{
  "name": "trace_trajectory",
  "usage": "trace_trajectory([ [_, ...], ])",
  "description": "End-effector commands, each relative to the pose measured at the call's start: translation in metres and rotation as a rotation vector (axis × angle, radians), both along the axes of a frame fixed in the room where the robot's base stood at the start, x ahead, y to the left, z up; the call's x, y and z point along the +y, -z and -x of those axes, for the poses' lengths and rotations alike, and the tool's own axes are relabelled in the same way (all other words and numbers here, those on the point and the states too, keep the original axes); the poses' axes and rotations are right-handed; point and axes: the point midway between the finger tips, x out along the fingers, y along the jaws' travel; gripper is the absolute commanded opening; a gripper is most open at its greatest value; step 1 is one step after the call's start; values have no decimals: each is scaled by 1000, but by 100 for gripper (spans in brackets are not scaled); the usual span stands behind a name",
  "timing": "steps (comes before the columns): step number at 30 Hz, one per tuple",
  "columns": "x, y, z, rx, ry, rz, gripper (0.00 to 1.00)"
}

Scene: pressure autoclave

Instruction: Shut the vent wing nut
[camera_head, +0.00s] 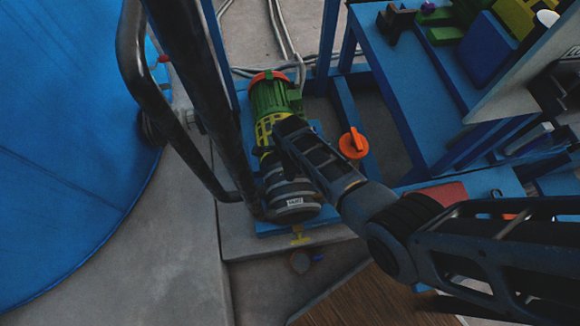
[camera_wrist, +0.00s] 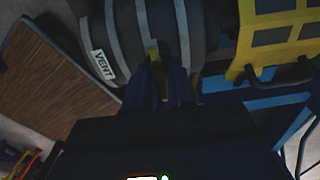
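A dark grey banded cylinder (camera_head: 290,192) with a white "VENT" label (camera_head: 294,202) lies at the lower end of a green motor. In the wrist view the label (camera_wrist: 103,65) is left of my fingers. A small yellow piece (camera_wrist: 154,52), which may be the vent wing nut, stands against the cylinder between my fingertips. My gripper (camera_wrist: 165,70) has one dark finger on each side of it; whether they press on it is unclear. In the head view my wrist hides this spot. Another yellow fitting (camera_head: 298,234) sits below the cylinder's lower end.
A yellow guard (camera_wrist: 277,35) is close to the right of my fingers. The green motor (camera_head: 270,96) and an orange knob (camera_head: 353,143) are near my arm. A black rail (camera_head: 165,120) and large blue vessel (camera_head: 65,130) stand left. A blue bench (camera_head: 400,70) stands right.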

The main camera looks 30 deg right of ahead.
Motion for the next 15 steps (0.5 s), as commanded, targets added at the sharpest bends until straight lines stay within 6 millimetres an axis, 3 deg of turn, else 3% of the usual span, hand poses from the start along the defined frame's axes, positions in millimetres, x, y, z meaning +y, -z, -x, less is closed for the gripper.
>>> trace_trajectory([
  [7,0,0,0,0,0,0,47],
  [15,0,-3,0,0,-1,0,47],
])
